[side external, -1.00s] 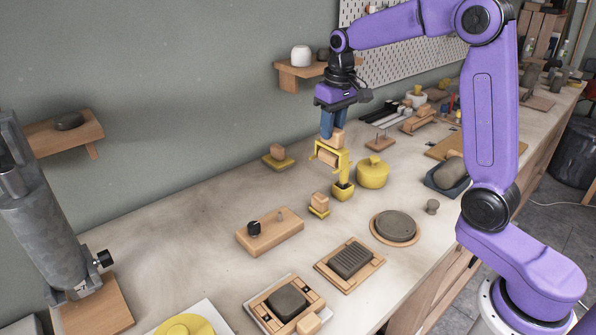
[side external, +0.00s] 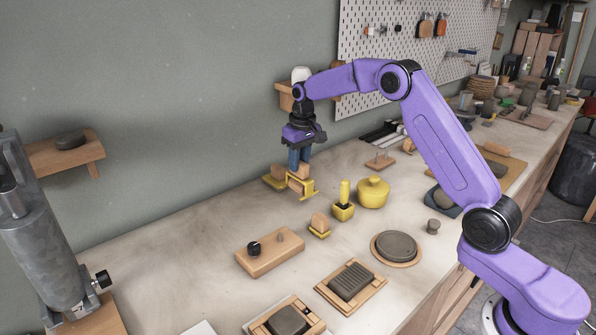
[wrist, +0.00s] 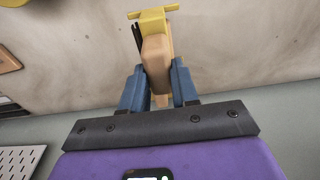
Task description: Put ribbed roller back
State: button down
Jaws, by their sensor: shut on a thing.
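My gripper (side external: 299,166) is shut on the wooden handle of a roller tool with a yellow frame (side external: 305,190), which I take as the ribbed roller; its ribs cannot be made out. In the wrist view my blue fingers (wrist: 160,88) flank the tan handle (wrist: 156,52), and part of the yellow frame (wrist: 153,14) shows beyond it. In the side view the tool is low over the bench, directly beside and partly in front of a yellow stand (side external: 271,184) with a tan block (side external: 278,173). Whether they touch is hidden.
A yellow pot with an upright yellow piece (side external: 344,210), a lidded yellow jar (side external: 373,192) and a small stamp-like block (side external: 319,224) stand to the right. A wooden block with a black knob (side external: 269,255) lies in front. The bench left of the stand is clear.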

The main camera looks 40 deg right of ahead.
aim_at(298, 174)
jog(key=shift+w+f, duration=0.35)
jog(key=shift+f, duration=1.45)
jog(key=shift+s+f, duration=0.1)
jog(key=shift+f, duration=0.25)
jog(key=shift+f, duration=0.4)
jog(key=c, duration=0.8)
grip_release()
jog(key=shift+f, duration=0.1)
jog(key=shift+c, duration=0.2)
jog(key=shift+r, duration=0.2)
